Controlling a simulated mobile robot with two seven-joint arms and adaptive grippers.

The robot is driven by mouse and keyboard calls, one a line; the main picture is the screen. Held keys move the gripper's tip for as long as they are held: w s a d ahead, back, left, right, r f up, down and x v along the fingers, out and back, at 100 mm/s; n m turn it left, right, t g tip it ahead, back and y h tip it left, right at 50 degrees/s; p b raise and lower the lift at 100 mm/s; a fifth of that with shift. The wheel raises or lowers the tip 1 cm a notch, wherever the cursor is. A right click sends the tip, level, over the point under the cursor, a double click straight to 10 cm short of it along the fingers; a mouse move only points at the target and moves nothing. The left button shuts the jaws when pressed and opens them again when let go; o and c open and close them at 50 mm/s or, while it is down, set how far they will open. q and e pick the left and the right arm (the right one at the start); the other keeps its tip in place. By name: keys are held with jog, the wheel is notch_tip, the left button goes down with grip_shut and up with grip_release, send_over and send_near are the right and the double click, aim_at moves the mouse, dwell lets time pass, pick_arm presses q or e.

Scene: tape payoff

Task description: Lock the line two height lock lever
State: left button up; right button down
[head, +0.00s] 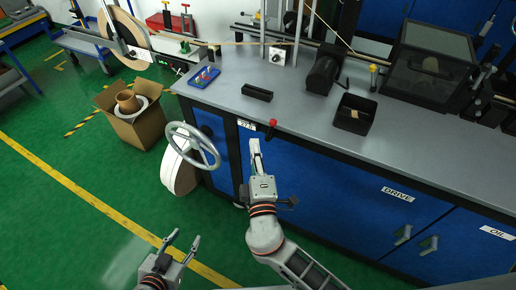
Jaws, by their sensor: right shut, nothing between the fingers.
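A lever with a red ball knob (272,123) stands out at the front edge of the bench, beside a small white label (246,125). It looks like the height lock lever, but I cannot read which line it belongs to. My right gripper (255,147) is shut and empty, just below and left of the red knob, apart from it as far as I can see. My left gripper (184,238) is open and empty over the green floor, low in the view and well away from the lever.
A grey handwheel (193,145) with a white disc (179,172) is left of my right gripper. The grey bench top (225,95) holds a blue tray (204,77), a black block (257,92) and a black bin (355,114). A cardboard box (134,124) stands on the floor.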

aim_at(270, 131)
jog(key=w+d+p, duration=0.2)
jog(key=w+d, duration=0.1)
jog(key=w, duration=0.2)
jog(key=shift+w+d+p, duration=0.25)
jog(key=shift+w+p, duration=0.05)
jog(key=shift+w, duration=0.1)
